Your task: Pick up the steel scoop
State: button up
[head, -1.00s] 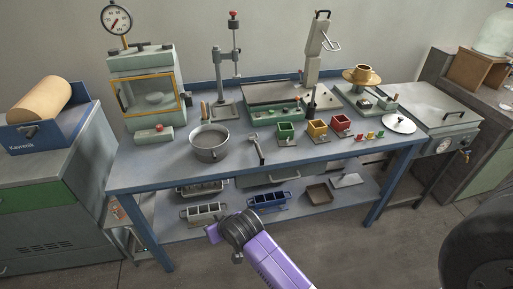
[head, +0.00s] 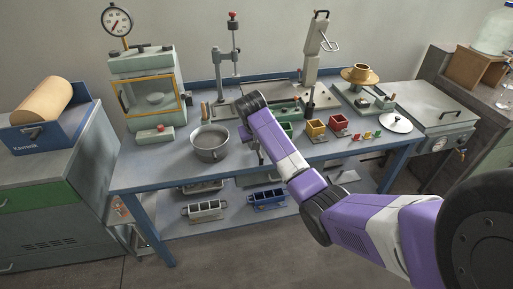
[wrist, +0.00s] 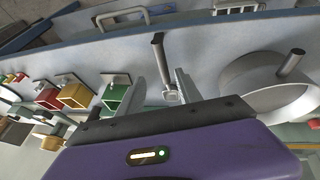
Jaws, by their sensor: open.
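The steel scoop (wrist: 160,55) lies on the blue bench top in the wrist view, its dark handle pointing toward the bench's front edge and its small metal end partly hidden near my gripper. My gripper (wrist: 158,64) is open, with one finger on each side of the scoop as seen from the wrist. I cannot tell how far above the scoop the fingers are.
A grey steel pan (head: 209,143) stands close to the scoop, and beside my right finger in the wrist view (wrist: 262,92). Green (wrist: 114,98), yellow (head: 315,128) and red (head: 338,123) cube moulds stand on the other side. A press (head: 149,90) stands at the back left.

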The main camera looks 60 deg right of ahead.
jog(key=shift+a+x, duration=0.2)
jog(key=shift+x, duration=2.4)
jog(key=shift+w, duration=0.25)
grip_shut()
